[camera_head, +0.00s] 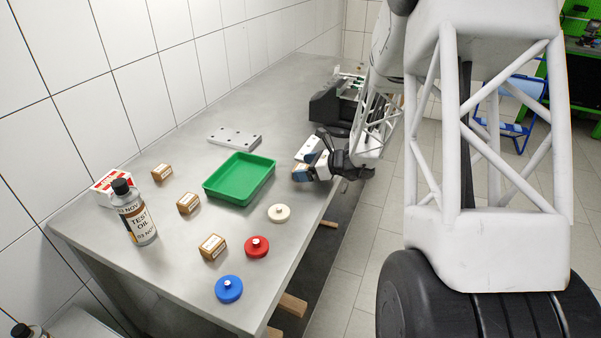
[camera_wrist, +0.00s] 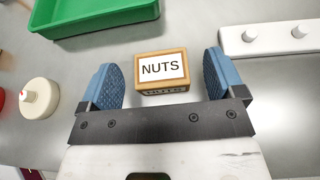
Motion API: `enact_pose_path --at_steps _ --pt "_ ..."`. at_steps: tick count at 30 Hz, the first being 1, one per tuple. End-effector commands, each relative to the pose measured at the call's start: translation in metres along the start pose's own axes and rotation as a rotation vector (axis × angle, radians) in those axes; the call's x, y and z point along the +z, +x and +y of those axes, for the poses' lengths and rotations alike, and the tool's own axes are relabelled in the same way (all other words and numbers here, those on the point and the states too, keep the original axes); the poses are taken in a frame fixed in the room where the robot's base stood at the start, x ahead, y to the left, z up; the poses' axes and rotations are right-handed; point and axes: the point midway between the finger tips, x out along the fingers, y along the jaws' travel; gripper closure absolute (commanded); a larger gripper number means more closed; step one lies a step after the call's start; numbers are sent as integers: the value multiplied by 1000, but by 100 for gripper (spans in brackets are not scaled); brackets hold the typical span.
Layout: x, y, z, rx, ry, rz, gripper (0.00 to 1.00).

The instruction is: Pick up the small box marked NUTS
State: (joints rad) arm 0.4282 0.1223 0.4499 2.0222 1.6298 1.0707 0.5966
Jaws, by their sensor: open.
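The small box marked NUTS (camera_wrist: 162,66) is brown with a white label. In the wrist view it sits on the grey bench, label up, between the two blue finger pads. My gripper (camera_wrist: 158,70) is open, with visible gaps between each finger and the box. The box stands slightly forward of the black gripper bar. In the head view, my gripper (camera_head: 312,168) is low over the bench near its right edge, and the box is partly hidden by it.
A green tray (camera_head: 239,178) lies left of my gripper. White (camera_head: 279,213), red (camera_head: 257,246) and blue (camera_head: 229,288) round parts lie nearer. A white plate with knobs (camera_wrist: 268,36) is close to the right finger.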

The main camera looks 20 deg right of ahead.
Motion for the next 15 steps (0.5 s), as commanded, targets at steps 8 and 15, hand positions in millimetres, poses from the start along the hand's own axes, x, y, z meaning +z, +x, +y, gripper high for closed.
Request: enact_pose_path --at_steps 8,15 --pt "0 22 0 1 -1 0 12" --pt "0 23 0 0 0 0 12"
